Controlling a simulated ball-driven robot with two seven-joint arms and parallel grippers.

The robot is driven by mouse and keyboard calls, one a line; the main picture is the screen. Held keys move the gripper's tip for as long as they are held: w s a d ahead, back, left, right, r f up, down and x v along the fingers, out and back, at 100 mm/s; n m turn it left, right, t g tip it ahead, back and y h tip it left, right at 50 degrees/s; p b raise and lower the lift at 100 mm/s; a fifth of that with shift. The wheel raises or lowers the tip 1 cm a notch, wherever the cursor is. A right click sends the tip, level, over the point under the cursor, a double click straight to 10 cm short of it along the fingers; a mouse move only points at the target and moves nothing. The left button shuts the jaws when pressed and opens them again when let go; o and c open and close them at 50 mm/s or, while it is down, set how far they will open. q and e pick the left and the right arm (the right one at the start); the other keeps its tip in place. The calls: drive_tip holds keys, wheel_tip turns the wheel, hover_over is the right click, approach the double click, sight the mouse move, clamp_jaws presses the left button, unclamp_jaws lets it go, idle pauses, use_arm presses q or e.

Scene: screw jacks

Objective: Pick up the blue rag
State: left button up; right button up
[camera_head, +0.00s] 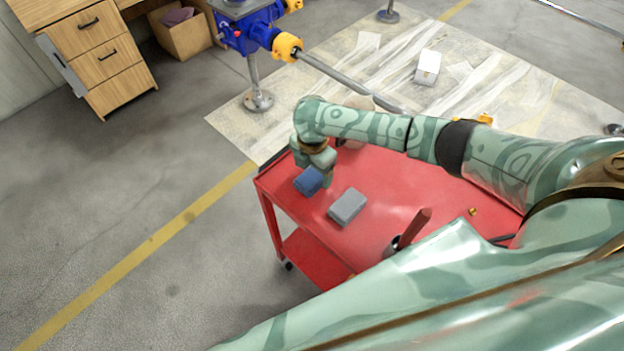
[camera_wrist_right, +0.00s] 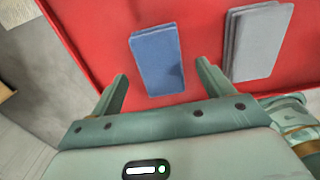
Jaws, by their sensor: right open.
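The blue rag (camera_head: 308,180) is a folded, flat block lying on the red cart top (camera_head: 385,210) near its left end. In the right wrist view the blue rag (camera_wrist_right: 157,60) lies ahead of and between my two fingers, with red surface showing around it. My right gripper (camera_head: 318,170) is just above the rag in the head view, and its hand hides part of the cart's far left corner. In the right wrist view my right gripper (camera_wrist_right: 160,80) is open and empty, apart from the rag. My left gripper is not in view.
A folded grey rag (camera_head: 347,206) lies to the right of the blue one, close to a finger in the wrist view (camera_wrist_right: 257,42). The cart's left edge is close to the blue rag.

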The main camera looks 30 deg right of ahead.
sight(313, 175)
wheel_tip(313, 175, down, 3)
drive_tip(key=shift+f+b, duration=0.1)
drive_tip(key=shift+b, duration=0.4)
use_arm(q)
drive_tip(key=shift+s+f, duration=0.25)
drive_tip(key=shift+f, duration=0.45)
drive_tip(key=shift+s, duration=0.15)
use_arm(e)
drive_tip(key=c, duration=1.1)
drive_tip(key=shift+o, duration=0.2)
drive_tip(key=shift+r, duration=0.2)
